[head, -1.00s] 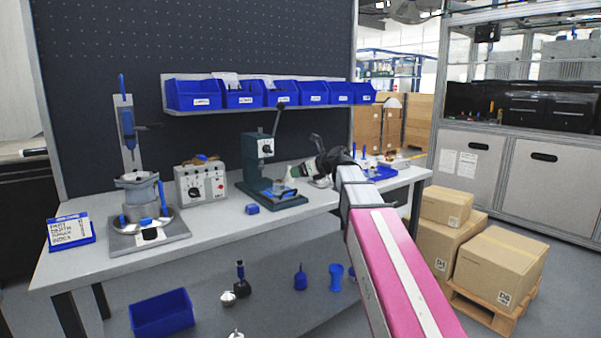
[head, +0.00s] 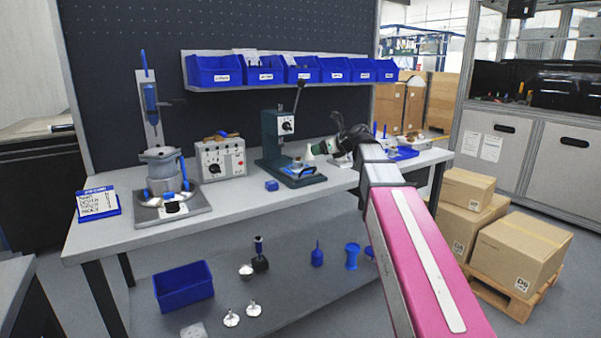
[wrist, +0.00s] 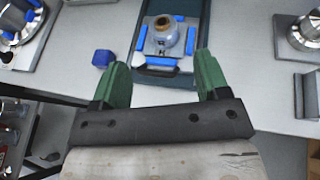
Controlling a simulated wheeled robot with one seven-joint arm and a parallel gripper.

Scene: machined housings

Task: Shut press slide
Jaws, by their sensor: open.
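The press (head: 283,143) is a dark green stand with a raised lever and a dial, in the middle of the bench. Its slide (head: 298,169), with blue parts, sits out over the front of the press base. In the wrist view the slide (wrist: 158,62) has a blue front edge and side pieces, and carries a round metal part with a brown centre (wrist: 162,27). My gripper (wrist: 158,75) has green fingers, open and empty, one on either side of the slide's front end. In the head view my gripper (head: 316,148) is just right of the press, partly hidden by my arm.
A small blue block (head: 271,185) lies left of the press base. A grey control box (head: 222,158) and a fixture with a metal pot (head: 163,172) stand further left. Blue bins (head: 288,70) line the shelf above. Metal parts (wrist: 300,32) stand to the right in the wrist view.

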